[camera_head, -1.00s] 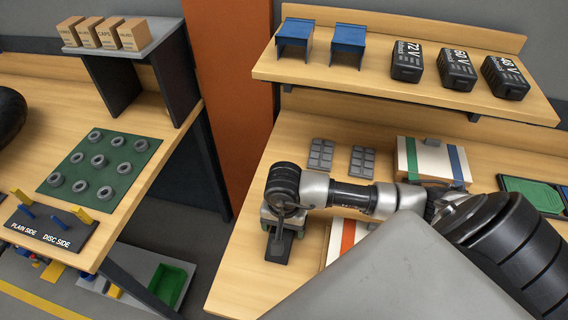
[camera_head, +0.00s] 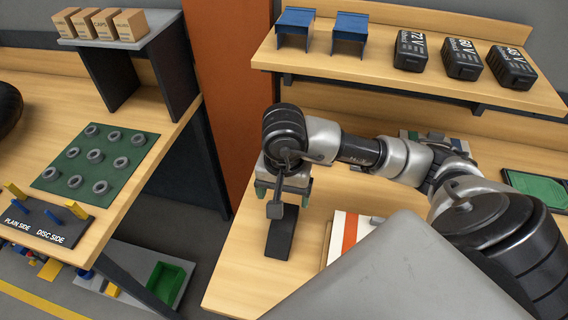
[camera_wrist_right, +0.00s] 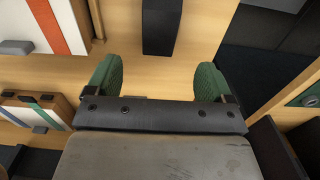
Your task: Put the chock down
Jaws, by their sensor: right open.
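The chock appears to be the dark, narrow block (camera_head: 281,238) lying on the right-hand wooden table, near its left edge. It also shows in the right wrist view as a black block (camera_wrist_right: 161,28) at the top, cut off by the frame. My right gripper (camera_head: 282,192) is above the table, just behind the block in the head view. In the wrist view its two green fingertips (camera_wrist_right: 157,82) are wide apart with only bare wood between them. The block lies ahead of the fingertips, apart from them. My left gripper is not in view.
A white box with an orange stripe (camera_head: 348,236) stands right of the block. A shelf (camera_head: 400,75) with two blue stands and three black batteries is behind. On the left table are a green mat (camera_head: 72,150) with grey rings and a labelled stand (camera_head: 45,228). A gap separates the tables.

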